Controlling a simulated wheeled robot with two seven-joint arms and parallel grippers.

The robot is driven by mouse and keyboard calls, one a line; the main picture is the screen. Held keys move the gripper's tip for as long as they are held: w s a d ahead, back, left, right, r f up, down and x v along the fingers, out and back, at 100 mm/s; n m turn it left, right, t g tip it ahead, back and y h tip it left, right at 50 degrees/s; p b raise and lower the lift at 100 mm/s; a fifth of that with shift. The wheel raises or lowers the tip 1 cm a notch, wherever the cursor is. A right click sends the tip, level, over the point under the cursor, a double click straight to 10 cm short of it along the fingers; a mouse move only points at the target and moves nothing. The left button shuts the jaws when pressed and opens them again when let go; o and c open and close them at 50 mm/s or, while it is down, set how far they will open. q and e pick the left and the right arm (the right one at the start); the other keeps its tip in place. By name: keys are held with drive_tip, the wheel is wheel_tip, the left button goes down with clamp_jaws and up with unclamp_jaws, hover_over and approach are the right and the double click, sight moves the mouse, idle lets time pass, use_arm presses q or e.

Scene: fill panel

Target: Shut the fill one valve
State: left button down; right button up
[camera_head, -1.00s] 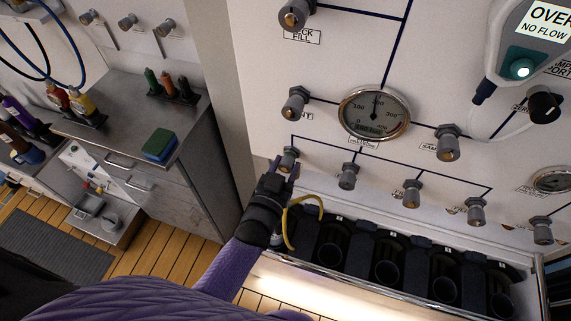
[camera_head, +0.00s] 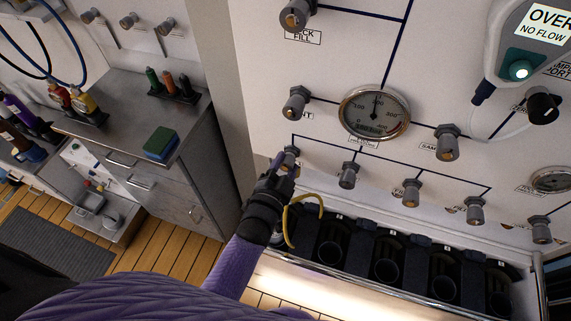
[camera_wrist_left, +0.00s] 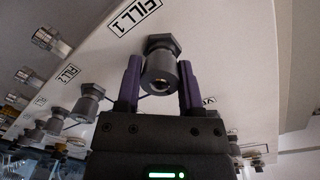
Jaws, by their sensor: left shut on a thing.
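The fill one valve is a grey knob with a hex collar on the white panel, at the left end of the lower row in the head view (camera_head: 291,152). In the left wrist view the fill one valve (camera_wrist_left: 160,66) sits beside the "FILL 1" label (camera_wrist_left: 135,14). My left gripper (camera_head: 283,166) reaches up to the knob from below. In the left wrist view its two purple fingers (camera_wrist_left: 160,85) are on either side of the knob, shut on it. My right gripper is not in view.
More valves stand to the right along the lower row, the nearest being a grey one (camera_head: 348,175). A round gauge (camera_head: 375,113) is above. Below are dark cylinder bays (camera_head: 387,268) and a yellow hose (camera_head: 287,225). A steel cabinet (camera_head: 170,190) stands at left.

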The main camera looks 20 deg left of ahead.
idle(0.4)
use_arm(q)
drive_tip(key=shift+c, duration=1.2)
unclamp_jaws()
drive_tip(key=s+p, duration=0.1)
drive_tip(key=s, duration=0.9)
drive_tip(key=shift+a+r, duration=0.15)
drive_tip(key=shift+a, duration=0.2)
